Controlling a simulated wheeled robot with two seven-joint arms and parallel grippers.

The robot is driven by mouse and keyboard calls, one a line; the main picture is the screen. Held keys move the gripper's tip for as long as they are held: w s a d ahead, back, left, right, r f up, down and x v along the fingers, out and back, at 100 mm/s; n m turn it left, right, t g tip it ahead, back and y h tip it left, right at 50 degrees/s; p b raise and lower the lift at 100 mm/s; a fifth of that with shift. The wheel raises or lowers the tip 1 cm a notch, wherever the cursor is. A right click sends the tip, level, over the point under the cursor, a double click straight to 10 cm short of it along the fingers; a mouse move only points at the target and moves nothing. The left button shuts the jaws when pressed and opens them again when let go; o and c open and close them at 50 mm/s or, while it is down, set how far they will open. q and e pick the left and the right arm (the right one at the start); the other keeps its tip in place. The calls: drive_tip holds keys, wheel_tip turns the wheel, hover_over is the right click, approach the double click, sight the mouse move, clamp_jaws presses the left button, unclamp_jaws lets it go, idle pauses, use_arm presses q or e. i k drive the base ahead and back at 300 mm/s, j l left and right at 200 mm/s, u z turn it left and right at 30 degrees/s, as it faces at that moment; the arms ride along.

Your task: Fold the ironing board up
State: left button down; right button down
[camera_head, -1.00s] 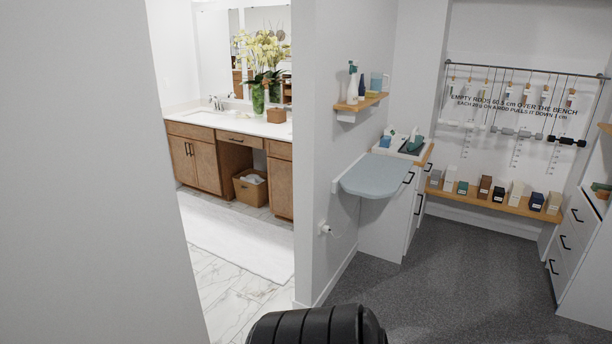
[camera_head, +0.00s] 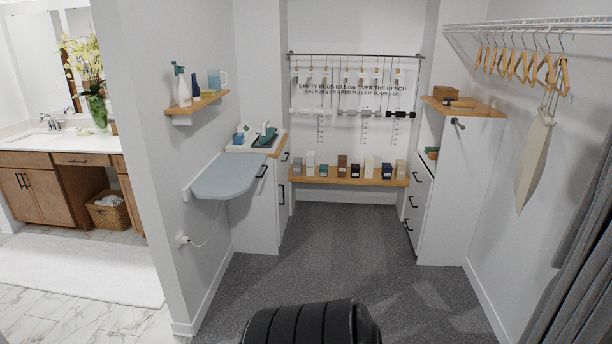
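The ironing board (camera_head: 226,177) is a pale blue-grey, rounded board. It stands out level from the left wall of the closet, below a small wooden shelf, with its white wall mount (camera_head: 188,193) at the left edge. Nothing lies on it that I can see. Its hinge and underside are hidden from this angle. Neither of my grippers is in view. Only a black rounded part of my own body shows at the bottom middle.
A wooden shelf (camera_head: 197,102) with bottles is above the board. An iron (camera_head: 265,137) rests on the cabinet behind it. A cord hangs from a wall socket (camera_head: 182,240) below. Drawers (camera_head: 418,197) stand at right. The grey carpet (camera_head: 340,250) ahead is clear.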

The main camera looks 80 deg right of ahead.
sight(231, 175)
drive_tip(key=z, duration=1.85)
drive_tip(key=i+z, duration=0.3)
drive_tip(key=i, duration=0.3)
drive_tip(key=i+z, duration=0.35)
drive_tip(key=i, duration=0.25)
drive_tip(key=i+u, duration=0.35)
drive_tip(key=i+l+u, duration=0.2)
drive_tip(key=u, duration=0.15)
drive_tip(key=i+l+u, duration=0.4)
drive_tip(key=i+l, duration=1)
drive_tip(key=l, duration=0.2)
drive_tip(key=u, duration=0.05)
